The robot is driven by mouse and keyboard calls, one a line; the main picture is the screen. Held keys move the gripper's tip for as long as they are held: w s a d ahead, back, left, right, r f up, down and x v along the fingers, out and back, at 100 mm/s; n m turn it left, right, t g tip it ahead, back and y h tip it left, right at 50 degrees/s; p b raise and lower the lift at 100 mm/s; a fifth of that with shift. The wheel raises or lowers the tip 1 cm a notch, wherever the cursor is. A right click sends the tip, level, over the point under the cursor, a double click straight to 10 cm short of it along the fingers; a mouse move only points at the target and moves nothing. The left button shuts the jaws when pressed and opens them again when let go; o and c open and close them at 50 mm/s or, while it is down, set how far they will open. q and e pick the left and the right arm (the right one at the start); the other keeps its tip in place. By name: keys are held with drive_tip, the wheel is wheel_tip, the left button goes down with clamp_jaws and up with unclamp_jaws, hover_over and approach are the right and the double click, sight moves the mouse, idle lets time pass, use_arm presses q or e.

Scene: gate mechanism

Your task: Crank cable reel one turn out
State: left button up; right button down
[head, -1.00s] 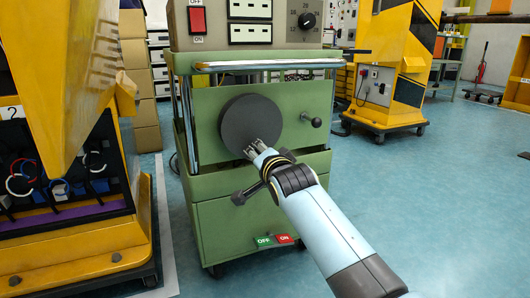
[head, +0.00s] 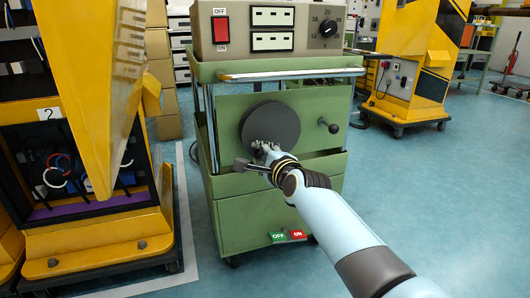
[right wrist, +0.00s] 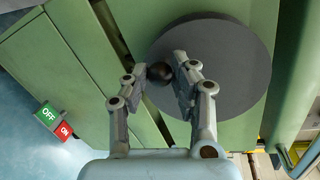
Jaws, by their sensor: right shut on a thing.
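The cable reel is a dark grey disc (head: 270,127) on the front of a green cart (head: 225,205). My right gripper (head: 262,149) reaches to the lower left part of the disc's face. In the right wrist view its two fingers (right wrist: 172,80) are closed around a round black knob (right wrist: 159,72) in front of the grey disc (right wrist: 235,65). In the head view the knob is hidden by the fingers. My left gripper is not in view.
A small black-knobbed handle (head: 328,126) sticks out right of the disc. A control box (head: 268,28) sits on the cart. OFF and ON signs (head: 288,236) are low on its front.

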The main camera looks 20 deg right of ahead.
drive_tip(key=shift+a+r+m, duration=0.25)
drive_tip(key=shift+r+m, duration=0.1)
drive_tip(key=shift+m, duration=0.45)
drive_tip(key=shift+y, duration=0.3)
drive_tip(key=c, duration=1.1)
unclamp_jaws()
drive_tip(key=shift+o, duration=0.2)
drive_tip(key=v, duration=1.2)
drive_tip(key=shift+s, duration=0.1)
